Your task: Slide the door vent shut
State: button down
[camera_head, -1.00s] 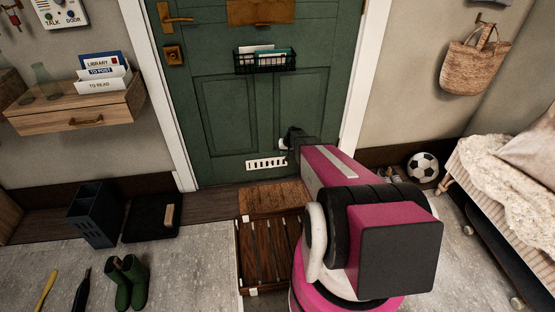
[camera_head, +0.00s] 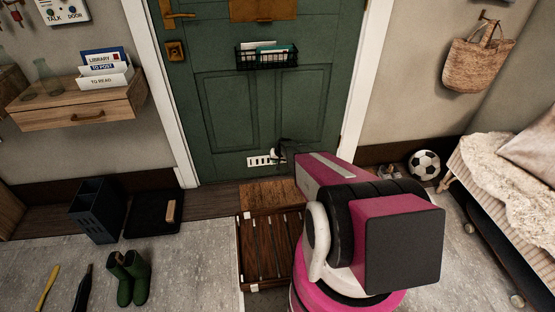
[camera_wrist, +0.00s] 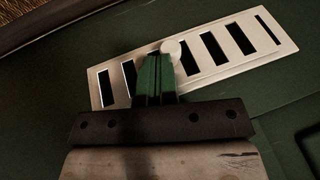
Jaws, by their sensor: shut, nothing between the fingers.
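The door vent (camera_head: 258,161) is a pale slotted plate low on the green door. It fills the upper part of the wrist view (camera_wrist: 284,44), tilted, with several dark slots showing. The slot at its right end shows as a thin line. A round white knob (camera_wrist: 172,48) stands out near the vent's middle. My gripper (camera_wrist: 155,62) is shut and empty, with its fingertips in front of the vent and just beside the knob. I cannot tell if they touch it. In the head view my gripper (camera_head: 279,151) covers the vent's right part.
A brown doormat (camera_head: 268,193) and a dark slatted rack (camera_head: 268,245) lie before the door. A wire basket (camera_head: 266,56) hangs above on the door. A football (camera_head: 425,165) and shoes are to the right, and a bench (camera_head: 480,190) beyond.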

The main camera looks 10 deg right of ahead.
jog(key=shift+a, duration=0.1)
jog(key=shift+a, duration=1.1)
jog(key=shift+r, duration=0.1)
